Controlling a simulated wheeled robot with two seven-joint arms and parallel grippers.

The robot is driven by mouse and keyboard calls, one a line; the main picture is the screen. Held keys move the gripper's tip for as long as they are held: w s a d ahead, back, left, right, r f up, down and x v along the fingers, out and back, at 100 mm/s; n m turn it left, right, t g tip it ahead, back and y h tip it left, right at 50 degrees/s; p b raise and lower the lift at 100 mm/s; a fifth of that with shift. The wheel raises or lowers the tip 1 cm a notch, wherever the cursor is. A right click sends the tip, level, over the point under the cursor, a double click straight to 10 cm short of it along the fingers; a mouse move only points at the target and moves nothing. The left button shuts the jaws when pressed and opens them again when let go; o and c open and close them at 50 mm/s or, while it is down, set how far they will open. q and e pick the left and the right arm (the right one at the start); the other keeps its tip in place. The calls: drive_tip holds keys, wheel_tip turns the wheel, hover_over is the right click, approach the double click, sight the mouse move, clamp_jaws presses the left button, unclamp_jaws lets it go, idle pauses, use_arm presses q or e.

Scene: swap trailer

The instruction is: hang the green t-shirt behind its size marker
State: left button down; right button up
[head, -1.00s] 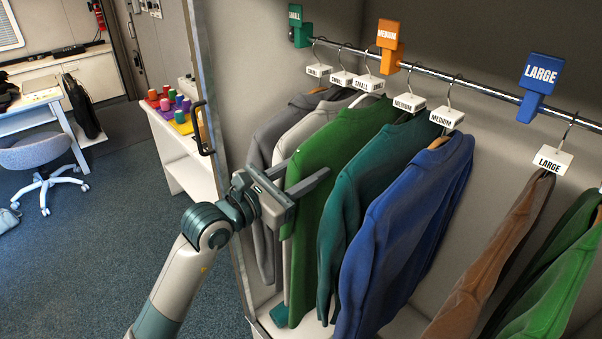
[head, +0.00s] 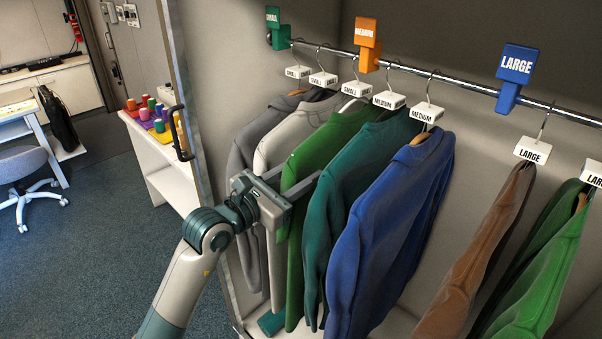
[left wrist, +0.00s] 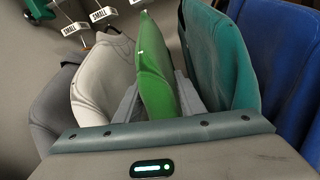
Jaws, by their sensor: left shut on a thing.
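The green t-shirt (head: 322,160) hangs third from the left on the rail, between a white and a teal one. A SMALL tag (head: 356,88) is at its hanger. The orange MEDIUM marker (head: 366,40) sits on the rail just right of that hanger's hook. The green SMALL marker (head: 275,28) is at the rail's left end. My left gripper (head: 298,188) is shut on the green t-shirt's near edge, one finger each side. In the left wrist view the green t-shirt (left wrist: 155,75) stands between the fingers. My right gripper is out of view.
The teal (head: 345,180) and blue (head: 395,215) garments hang close on the right, the white (head: 295,138) and grey (head: 248,160) ones close on the left. The blue LARGE marker (head: 517,68) is further right. The cabinet's left edge (head: 192,120) is near my arm.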

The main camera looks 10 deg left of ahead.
use_arm(q)
drive_tip(key=shift+f, duration=0.1)
drive_tip(key=c, duration=1.1)
unclamp_jaws()
drive_tip(key=b+v, duration=0.1)
drive_tip(key=v, duration=1.6)
drive_tip(key=shift+s, duration=0.1)
